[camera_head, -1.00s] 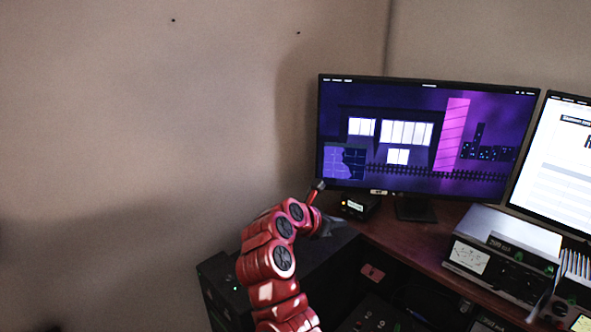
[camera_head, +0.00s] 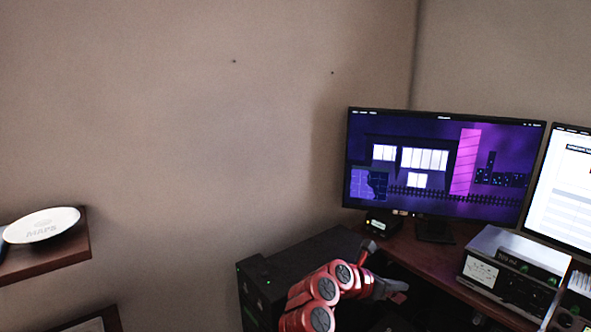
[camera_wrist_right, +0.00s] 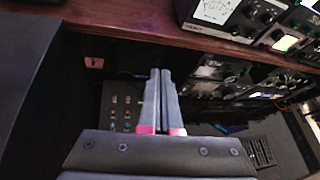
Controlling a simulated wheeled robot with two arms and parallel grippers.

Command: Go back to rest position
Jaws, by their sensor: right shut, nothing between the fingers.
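My right arm is red and comes up from the bottom of the head view. Its gripper (camera_head: 388,289) is in front of the desk's left end, below the monitor. In the right wrist view the two grey fingers of the right gripper (camera_wrist_right: 160,75) lie side by side, shut, with nothing between them. They point toward the dark space under the desk edge. My left gripper is not in view.
A monitor (camera_head: 440,165) and a radio unit (camera_head: 512,272) stand on the brown desk (camera_head: 430,255). A black cabinet (camera_head: 262,295) is left of my arm. A control panel (camera_wrist_right: 118,108) lies below the desk. A wall shelf (camera_head: 60,250) holds a white plate (camera_head: 42,225).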

